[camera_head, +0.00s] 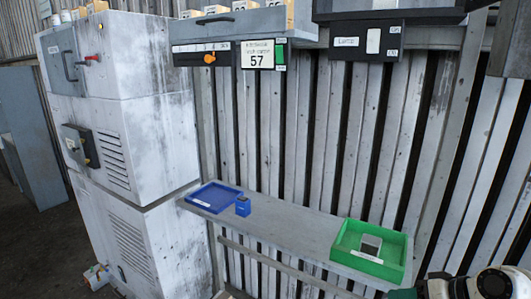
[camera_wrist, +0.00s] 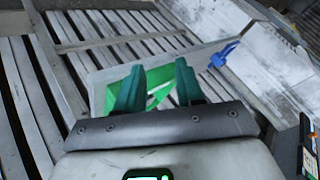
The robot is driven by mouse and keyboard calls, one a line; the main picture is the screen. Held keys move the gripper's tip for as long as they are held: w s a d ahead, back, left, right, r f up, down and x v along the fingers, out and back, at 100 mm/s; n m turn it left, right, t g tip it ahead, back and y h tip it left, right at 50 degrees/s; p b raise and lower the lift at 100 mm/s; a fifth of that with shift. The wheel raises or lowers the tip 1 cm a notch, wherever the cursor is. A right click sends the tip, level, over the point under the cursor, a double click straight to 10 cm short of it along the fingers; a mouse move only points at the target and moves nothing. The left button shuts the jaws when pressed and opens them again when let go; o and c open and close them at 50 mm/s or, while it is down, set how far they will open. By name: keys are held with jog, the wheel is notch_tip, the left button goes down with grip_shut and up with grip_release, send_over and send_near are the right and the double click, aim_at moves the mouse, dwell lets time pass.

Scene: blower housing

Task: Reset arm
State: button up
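My gripper (camera_wrist: 157,82) shows in the wrist view with its two green fingers spread apart and nothing held between them. Part of the green bin (camera_wrist: 160,94) shows beyond and between the fingers. In the head view my arm is only partly in view at the lower right corner, and the gripper itself cannot be made out there.
A grey shelf (camera_head: 290,232) runs along the ribbed wall. It carries a blue tray (camera_head: 214,188), a small blue block (camera_head: 243,206) beside it, and the green bin (camera_head: 340,256) with a grey block (camera_head: 370,245) inside. A white cabinet (camera_head: 150,110) stands left.

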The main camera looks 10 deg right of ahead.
jog(key=s+a+f+g+h, duration=0.1)
jog(key=s+a+f+g, duration=0.1)
jog(key=s+a+f, duration=0.35)
jog(key=s+a+f+g+h, duration=0.1)
jog(key=s+a+f+g, duration=0.15)
jog(key=s+f, duration=0.6)
jog(key=s+a+f+n+g+h, duration=0.1)
jog(key=s+f, duration=0.1)
jog(key=s, duration=0.5)
jog(key=s+a+f+n+g+h, duration=0.1)
jog(key=s+f, duration=0.1)
jog(key=s, duration=0.5)
jog(key=shift+s+a+f+g+h, duration=0.25)
jog(key=shift+s+a+g+h, duration=0.05)
jog(key=shift+s+g+h, duration=0.1)
